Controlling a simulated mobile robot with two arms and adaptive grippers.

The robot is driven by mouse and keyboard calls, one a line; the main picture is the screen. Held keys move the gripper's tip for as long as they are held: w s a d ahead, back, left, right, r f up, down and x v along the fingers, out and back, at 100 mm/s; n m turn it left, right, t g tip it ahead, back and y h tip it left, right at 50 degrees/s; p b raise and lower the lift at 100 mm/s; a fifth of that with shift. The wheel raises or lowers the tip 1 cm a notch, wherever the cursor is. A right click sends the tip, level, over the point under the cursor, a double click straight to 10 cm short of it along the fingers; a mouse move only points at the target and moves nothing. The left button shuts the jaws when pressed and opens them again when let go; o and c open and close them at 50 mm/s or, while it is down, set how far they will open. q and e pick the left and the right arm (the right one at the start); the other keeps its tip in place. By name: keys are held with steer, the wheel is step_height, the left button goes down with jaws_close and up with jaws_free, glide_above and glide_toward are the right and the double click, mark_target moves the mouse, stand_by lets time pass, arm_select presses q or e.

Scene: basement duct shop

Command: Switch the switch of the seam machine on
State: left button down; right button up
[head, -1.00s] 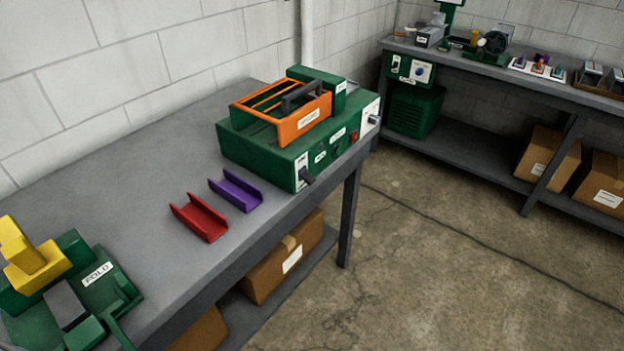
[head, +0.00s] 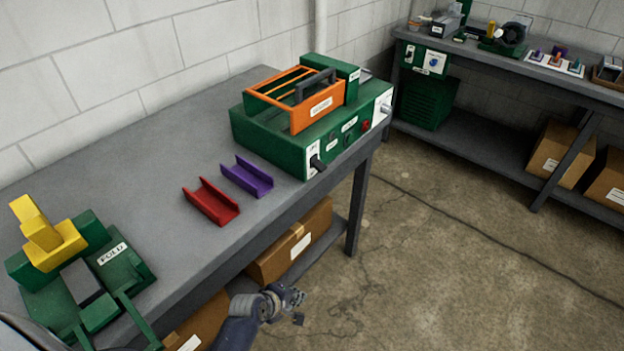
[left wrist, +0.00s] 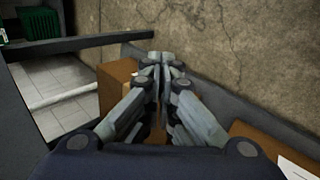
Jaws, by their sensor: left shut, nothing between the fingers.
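The seam machine (head: 275,143) is a green box with an orange frame (head: 296,97) on top, at the far right end of the near bench in the head view. A black lever switch (head: 317,163) sits on a white plate at the near left of its front face. A red button (head: 366,125) and a knob on a white plate (head: 383,107) are further right on that face. My left gripper (head: 297,300) is low in front of the bench, well below and apart from the machine. In the left wrist view its fingers (left wrist: 162,62) are together and empty. My right gripper is not seen.
A red channel (head: 211,204) and a purple channel (head: 247,177) lie on the bench (head: 130,160). The green folder labelled FOLD (head: 113,254) stands at the near left. Cardboard boxes (head: 290,244) are on the lower shelf. A second bench (head: 520,68) stands at the back right. The floor between is clear.

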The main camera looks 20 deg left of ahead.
arm_select(q)
steer(key=w+a+r+n+t+h, duration=0.1)
steer(key=w+r+n+t, duration=0.2)
steer(key=r, duration=0.8)
steer(key=w+a+r+n+t, duration=0.1)
steer(key=w+r+n, duration=0.3)
steer(key=r, duration=0.7)
steer(key=n+t, duration=0.2)
steer(key=n, duration=0.5)
glide_toward(319, 166)
steer(key=s+f, duration=0.1)
steer(key=s+a+f, duration=0.1)
steer(key=f, duration=0.1)
steer(key=shift+s+f, duration=0.2)
steer(key=shift+s, duration=0.1)
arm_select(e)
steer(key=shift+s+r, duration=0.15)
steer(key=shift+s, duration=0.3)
arm_select(q)
steer(key=shift+w, duration=0.1)
steer(key=x, duration=1)
steer(key=shift+p, duration=0.3)
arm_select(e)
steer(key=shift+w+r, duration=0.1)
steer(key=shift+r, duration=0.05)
arm_select(q)
steer(key=shift+w+r, duration=0.1)
steer(key=shift+w, duration=0.05)
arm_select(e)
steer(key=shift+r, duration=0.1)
